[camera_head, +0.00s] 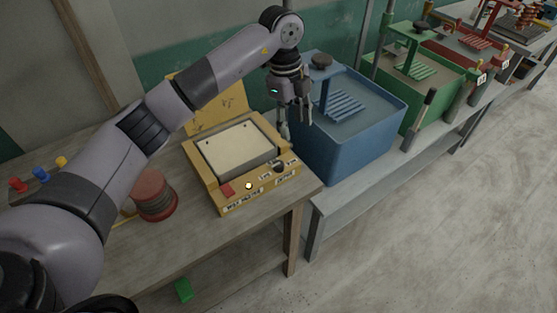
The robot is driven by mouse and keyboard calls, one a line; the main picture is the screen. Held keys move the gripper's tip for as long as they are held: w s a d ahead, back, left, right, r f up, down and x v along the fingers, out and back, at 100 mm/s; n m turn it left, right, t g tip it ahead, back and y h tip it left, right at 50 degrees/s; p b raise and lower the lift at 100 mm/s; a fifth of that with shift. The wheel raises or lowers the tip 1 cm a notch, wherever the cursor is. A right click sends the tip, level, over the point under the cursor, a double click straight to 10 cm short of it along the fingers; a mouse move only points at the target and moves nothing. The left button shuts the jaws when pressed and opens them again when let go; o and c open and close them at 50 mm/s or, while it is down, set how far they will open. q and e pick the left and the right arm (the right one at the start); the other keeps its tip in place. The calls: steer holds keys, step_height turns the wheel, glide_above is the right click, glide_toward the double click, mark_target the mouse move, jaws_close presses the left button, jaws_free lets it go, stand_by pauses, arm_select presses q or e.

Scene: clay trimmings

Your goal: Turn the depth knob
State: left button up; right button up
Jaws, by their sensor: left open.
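A yellow machine (206,187) with a pale flat top plate sits on the wooden bench. A small dark round knob (278,168) is on its sloped front panel, beside small white labels. I cannot read the labels well enough to tell which one says depth. My left gripper (296,128) hangs fingers down, open and empty. It shows above and behind the knob in the picture, near the machine's right back corner and the blue tub. It appears apart from the knob. My right gripper is not in view.
The same panel has a red square (228,190) and a small glowing light (249,186). A blue tub (349,147) stands close on the right, with green (437,97) and red units beyond. A reddish round stack (153,195) is on the left. Open floor lies at right.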

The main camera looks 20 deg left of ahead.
arm_select(q)
steer(key=a+r+n+y, duration=0.1)
steer(key=a+y, duration=0.1)
steer(key=a, duration=0.2)
steer(key=p, duration=0.5)
glide_toward(279, 164)
steer(key=f, duration=0.7)
steer(key=shift+w+a+f, duration=0.1)
steer(key=shift+a+f, duration=0.1)
steer(key=shift+f, duration=0.75)
steer(key=shift+c, duration=0.4)
jaws_close()
